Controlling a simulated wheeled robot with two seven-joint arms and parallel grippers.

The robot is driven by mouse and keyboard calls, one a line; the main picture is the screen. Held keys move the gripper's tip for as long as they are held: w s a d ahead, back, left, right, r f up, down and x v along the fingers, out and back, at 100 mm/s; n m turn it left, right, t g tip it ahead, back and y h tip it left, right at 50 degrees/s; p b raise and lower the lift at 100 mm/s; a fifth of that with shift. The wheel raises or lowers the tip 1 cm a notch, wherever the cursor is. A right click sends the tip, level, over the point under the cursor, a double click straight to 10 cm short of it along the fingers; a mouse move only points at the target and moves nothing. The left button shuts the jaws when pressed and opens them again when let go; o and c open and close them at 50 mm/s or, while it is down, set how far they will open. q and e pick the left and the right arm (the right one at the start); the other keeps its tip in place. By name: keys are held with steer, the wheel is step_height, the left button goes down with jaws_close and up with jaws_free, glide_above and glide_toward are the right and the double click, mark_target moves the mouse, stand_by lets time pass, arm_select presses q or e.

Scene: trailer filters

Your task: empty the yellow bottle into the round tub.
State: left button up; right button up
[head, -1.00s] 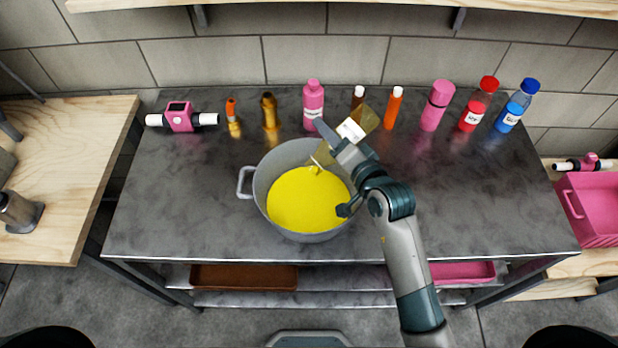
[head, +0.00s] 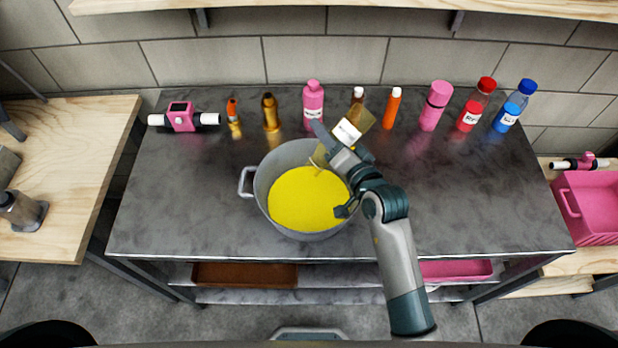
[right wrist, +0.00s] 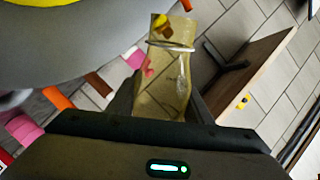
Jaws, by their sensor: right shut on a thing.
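The round tub (head: 290,155) is a grey pot with side handles, standing mid-counter with a wide pool of yellow liquid (head: 305,200) inside. No clear stream shows from the mouth in the head view. My left gripper is out of view.
Behind the tub stand a pink bottle (head: 313,100), a brown bottle (head: 357,95), an orange bottle (head: 392,107), a pink flask (head: 435,105), a red bottle (head: 475,105) and a blue bottle (head: 515,105). A pink valve (head: 181,116) lies back left. The counter's right front (head: 490,210) is clear.

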steer(key=shift+s+a+r+n+p, duration=0.3)
steer(key=shift+n+p, duration=0.2)
steer(key=shift+p, duration=0.25)
steer(key=shift+w, duration=0.1)
stand_by(0.9)
steer(key=m+b, duration=0.1)
steer(key=b, duration=0.1)
steer(key=d+f+m+b, duration=0.1)
steer(key=b, duration=0.1)
steer(key=shift+w+f, duration=0.15)
steer(key=shift+w, duration=0.2)
steer(key=shift+d+f, duration=0.1)
